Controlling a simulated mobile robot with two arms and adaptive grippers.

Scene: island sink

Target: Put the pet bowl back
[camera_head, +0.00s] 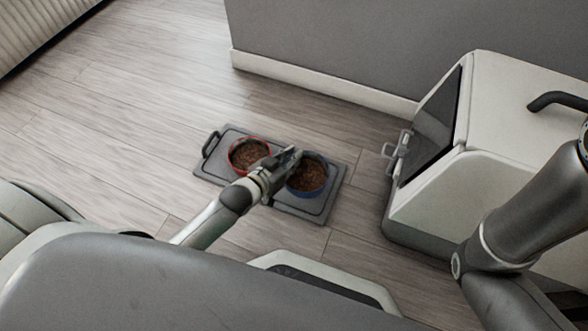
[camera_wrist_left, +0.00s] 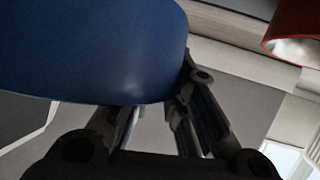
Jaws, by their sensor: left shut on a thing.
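The blue pet bowl (camera_head: 307,190) with brown food in it is at the right part of a dark grey tray (camera_head: 212,176) on the floor. A red bowl (camera_head: 233,163), also with brown food, is on the tray's left part. My left gripper (camera_head: 291,157) reaches in between the two bowls and is shut on the blue bowl's left rim. In the left wrist view the blue bowl (camera_wrist_left: 95,50) fills the upper left, close to the fingers (camera_wrist_left: 160,120), and the red bowl (camera_wrist_left: 290,25) shows at the upper right. I cannot tell whether the blue bowl touches the tray.
A white pet crate (camera_head: 450,200) with a dark door and a latch stands right of the tray. A grey wall (camera_head: 340,40) with a white baseboard is behind. The wooden floor (camera_head: 120,120) left of the tray is clear. My right arm's links show at the right.

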